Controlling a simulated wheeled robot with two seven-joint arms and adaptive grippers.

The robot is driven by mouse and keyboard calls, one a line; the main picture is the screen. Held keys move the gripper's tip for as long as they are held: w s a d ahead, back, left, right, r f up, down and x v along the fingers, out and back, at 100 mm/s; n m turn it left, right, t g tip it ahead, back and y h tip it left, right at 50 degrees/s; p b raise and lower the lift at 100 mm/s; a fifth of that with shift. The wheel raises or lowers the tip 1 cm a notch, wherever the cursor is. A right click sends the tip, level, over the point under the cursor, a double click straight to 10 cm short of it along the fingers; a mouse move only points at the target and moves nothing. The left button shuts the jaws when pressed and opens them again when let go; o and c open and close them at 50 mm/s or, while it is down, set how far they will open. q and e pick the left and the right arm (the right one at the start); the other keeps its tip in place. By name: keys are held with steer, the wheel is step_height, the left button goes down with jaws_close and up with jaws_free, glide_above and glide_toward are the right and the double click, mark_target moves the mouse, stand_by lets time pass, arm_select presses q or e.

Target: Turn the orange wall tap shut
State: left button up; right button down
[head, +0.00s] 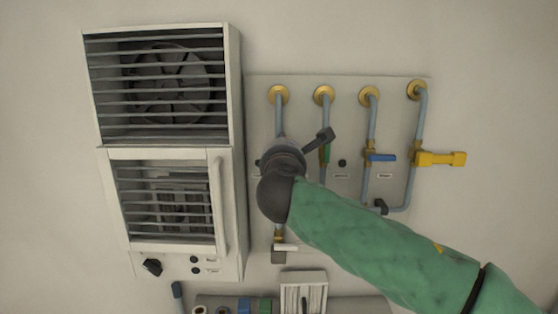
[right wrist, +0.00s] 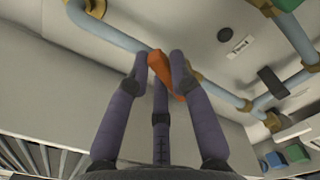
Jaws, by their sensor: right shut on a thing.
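The orange wall tap shows in the right wrist view as an orange lever (right wrist: 157,63), set close to a grey-blue pipe. My right gripper (right wrist: 161,68) has its dark fingers closed around this lever, with fingertips on both sides of it. In the head view my right gripper (head: 284,158) is in front of the leftmost pipe of the wall panel and hides the orange tap. The lever's angle to its pipe is hard to tell. My left gripper is in neither view.
A louvred cabinet (head: 231,130) stands close on the left.

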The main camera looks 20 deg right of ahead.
steer(key=f+m+b, duration=0.1)
steer(key=m+b, duration=0.3)
steer(key=d+f+m+b, duration=0.1)
steer(key=m+b, duration=0.3)
steer(key=d+f+m+b, duration=0.1)
steer(key=m+b, duration=0.3)
steer(key=shift+s+d+m+b, duration=0.1)
steer(key=shift+s+m+b, duration=0.2)
steer(key=shift+m+b, duration=0.1)
stand_by(0.3)
steer(key=c, duration=1.1)
jaws_free()
steer(key=shift+r, duration=0.1)
steer(key=v, duration=1.2)
